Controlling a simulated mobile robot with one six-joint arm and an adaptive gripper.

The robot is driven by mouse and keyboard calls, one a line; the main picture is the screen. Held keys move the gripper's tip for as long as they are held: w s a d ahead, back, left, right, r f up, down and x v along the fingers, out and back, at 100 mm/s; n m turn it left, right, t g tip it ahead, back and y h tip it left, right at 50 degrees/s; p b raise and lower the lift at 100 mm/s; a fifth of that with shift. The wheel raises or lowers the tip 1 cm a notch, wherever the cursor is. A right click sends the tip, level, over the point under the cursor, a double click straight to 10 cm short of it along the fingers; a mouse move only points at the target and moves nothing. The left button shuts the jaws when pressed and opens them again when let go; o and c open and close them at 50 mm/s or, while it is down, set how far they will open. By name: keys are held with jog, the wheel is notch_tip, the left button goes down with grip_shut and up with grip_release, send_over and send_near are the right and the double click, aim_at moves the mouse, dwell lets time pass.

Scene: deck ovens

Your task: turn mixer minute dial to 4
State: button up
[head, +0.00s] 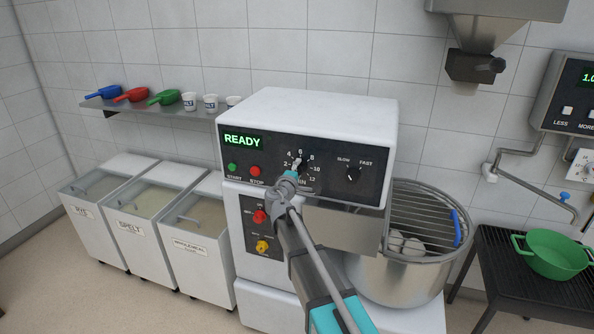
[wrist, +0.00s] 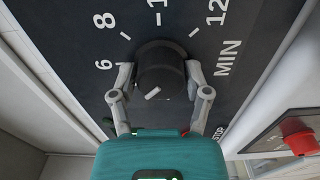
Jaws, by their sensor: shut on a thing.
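The minute dial (head: 297,168) is a black knob on the mixer's dark control panel (head: 330,182), with a scale of numbers up to 12 around it. In the wrist view the knob (wrist: 160,66) carries a short, slanted white mark on its face; I cannot tell exactly which number it points to. My gripper (head: 292,175) reaches up to the dial from below. In the wrist view its two grey fingers (wrist: 160,88) are shut on the knob, one on each side. The 6, 8 and 12 show there; the lower numbers are hidden.
The green display (head: 242,140) reads READY. The green start button (head: 233,167), the red stop button (head: 255,171) and a slow/fast knob (head: 352,173) are close to the dial. A red knob (head: 260,216) is below. The mixer bowl (head: 405,275) stands at the right.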

jog(key=shift+w+d+r, duration=0.1)
jog(key=shift+w, duration=0.15)
jog(key=o, duration=0.9)
jog(key=shift+o, duration=1)
jog(key=shift+w, duration=0.1)
jog(key=shift+s, duration=0.25)
jog(key=v, duration=1.2)
jog(key=shift+w, duration=0.1)
